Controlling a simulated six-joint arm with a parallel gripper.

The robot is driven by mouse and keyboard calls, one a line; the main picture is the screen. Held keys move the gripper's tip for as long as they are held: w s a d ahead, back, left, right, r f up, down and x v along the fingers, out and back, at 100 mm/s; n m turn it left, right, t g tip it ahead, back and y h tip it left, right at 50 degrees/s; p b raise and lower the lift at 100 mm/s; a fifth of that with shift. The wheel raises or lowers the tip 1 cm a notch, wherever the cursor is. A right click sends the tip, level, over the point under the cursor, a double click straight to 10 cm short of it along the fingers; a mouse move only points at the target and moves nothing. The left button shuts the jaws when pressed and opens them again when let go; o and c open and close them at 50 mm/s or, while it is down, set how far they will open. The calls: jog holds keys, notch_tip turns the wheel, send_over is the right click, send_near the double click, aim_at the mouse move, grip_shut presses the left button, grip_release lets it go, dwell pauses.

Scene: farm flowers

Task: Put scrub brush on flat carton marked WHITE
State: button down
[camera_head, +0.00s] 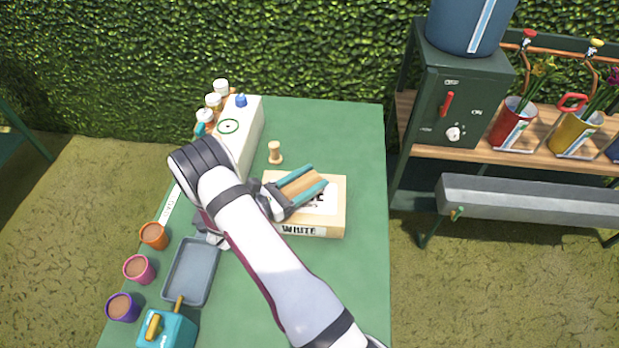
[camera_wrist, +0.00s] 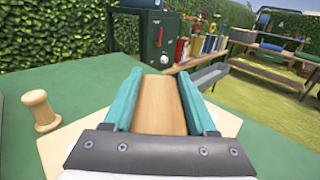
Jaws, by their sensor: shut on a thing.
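The scrub brush (camera_head: 301,189) shows as a plain wooden block between the teal fingers of my gripper (camera_head: 318,175). My gripper is shut on it, and it is over the flat carton (camera_head: 336,220), a tan box with a white label on top and the word WHITE on its front side. In the wrist view the brush (camera_wrist: 158,104) lies lengthwise between the fingers, and a pale part of the carton (camera_wrist: 226,122) shows beside them. The brush's underside is hidden. I cannot tell whether it touches the carton top.
A small wooden spool-like piece (camera_head: 275,153) stands behind the carton. A white jug (camera_head: 244,130) and several small bottles stand at the back left. A grey tray (camera_head: 188,275), several coloured pots and a teal box (camera_head: 167,329) are at the left. The table's right side is clear.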

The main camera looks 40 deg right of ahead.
jog(key=shift+c, duration=1)
grip_release()
jog(key=shift+f, duration=0.1)
